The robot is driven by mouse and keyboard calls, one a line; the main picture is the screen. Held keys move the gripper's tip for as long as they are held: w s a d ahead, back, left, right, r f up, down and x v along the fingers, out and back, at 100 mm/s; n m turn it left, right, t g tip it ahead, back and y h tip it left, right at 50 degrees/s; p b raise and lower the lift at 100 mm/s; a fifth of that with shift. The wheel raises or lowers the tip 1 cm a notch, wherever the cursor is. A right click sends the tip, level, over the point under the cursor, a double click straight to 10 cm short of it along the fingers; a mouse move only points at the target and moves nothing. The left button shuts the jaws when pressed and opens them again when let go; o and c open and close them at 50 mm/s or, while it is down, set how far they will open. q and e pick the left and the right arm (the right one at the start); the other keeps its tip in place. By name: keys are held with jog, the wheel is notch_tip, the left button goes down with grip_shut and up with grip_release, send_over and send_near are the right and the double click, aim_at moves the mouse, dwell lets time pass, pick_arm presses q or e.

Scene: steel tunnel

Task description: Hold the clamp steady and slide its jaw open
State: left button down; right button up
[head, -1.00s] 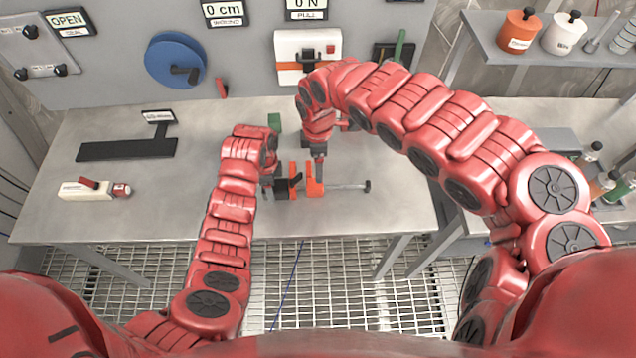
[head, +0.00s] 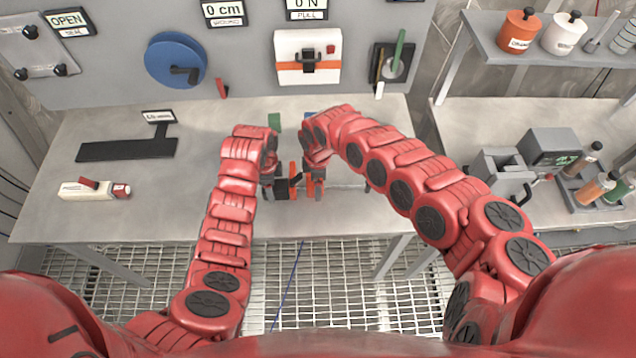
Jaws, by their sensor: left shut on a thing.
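The clamp (head: 293,181), with orange jaws and a dark part at its left end, lies on the grey workbench in the middle of the head view. My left gripper (head: 273,187) is shut on the clamp's dark left end. My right gripper (head: 311,182) is down at the clamp's right-hand orange jaw. Its fingers are small and partly covered by my own arm, so I cannot tell whether they grip the jaw. Much of the clamp's bar to the right is hidden or hard to see.
A white tool with a red switch (head: 100,190) and a black flat plate (head: 125,151) lie on the left of the bench (head: 180,215). A green block (head: 274,121) stands behind the clamp. A blue reel (head: 172,58) and a white box with an orange strap (head: 307,66) are on the back panel.

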jog(key=shift+f, duration=0.3)
grip_shut()
dwell(0.3)
jog(key=shift+d, duration=0.1)
